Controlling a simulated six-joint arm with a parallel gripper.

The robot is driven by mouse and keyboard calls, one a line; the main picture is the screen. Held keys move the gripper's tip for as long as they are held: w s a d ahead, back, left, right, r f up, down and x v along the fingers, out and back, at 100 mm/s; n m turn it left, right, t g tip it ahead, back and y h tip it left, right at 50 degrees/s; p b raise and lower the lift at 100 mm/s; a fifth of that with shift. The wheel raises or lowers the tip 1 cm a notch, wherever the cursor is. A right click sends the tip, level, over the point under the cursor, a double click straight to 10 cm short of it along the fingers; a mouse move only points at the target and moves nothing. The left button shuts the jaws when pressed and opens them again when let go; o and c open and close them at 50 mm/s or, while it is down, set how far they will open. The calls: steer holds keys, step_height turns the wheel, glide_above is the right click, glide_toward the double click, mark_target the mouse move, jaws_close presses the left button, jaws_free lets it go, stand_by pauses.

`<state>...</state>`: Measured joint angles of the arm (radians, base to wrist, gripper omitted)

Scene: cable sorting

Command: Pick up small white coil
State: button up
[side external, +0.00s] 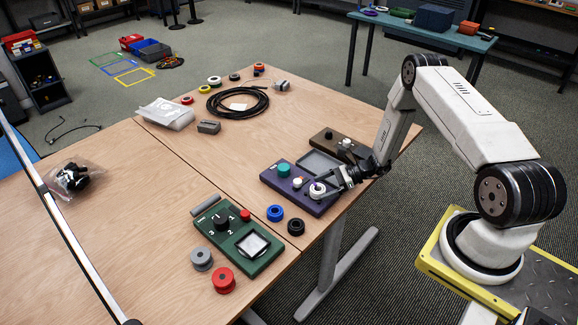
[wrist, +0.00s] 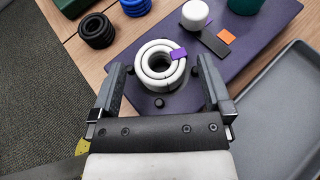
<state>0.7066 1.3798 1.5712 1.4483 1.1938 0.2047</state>
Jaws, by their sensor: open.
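The small white coil (wrist: 160,65) stands on a purple panel (wrist: 236,60) and carries a purple tag on its right side in the wrist view. In the side external view the coil (side external: 317,190) sits near the front right end of the panel. My gripper (wrist: 158,75) is open in the wrist view, one finger to the left of the coil and one to the right. No contact with the coil shows. In the side external view my gripper (side external: 338,183) is low at the coil, and its fingers are partly hidden.
A black coil (wrist: 96,30) and a blue coil (wrist: 135,6) lie left of the panel. A white knob (wrist: 195,14) is beyond the white coil. A grey tray (wrist: 290,105) is at right. A green panel (side external: 232,257), grey spool (side external: 201,258) and red spool (side external: 223,279) are in front.

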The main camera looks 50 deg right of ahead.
steer(key=shift+x, duration=1.25)
jaws_close()
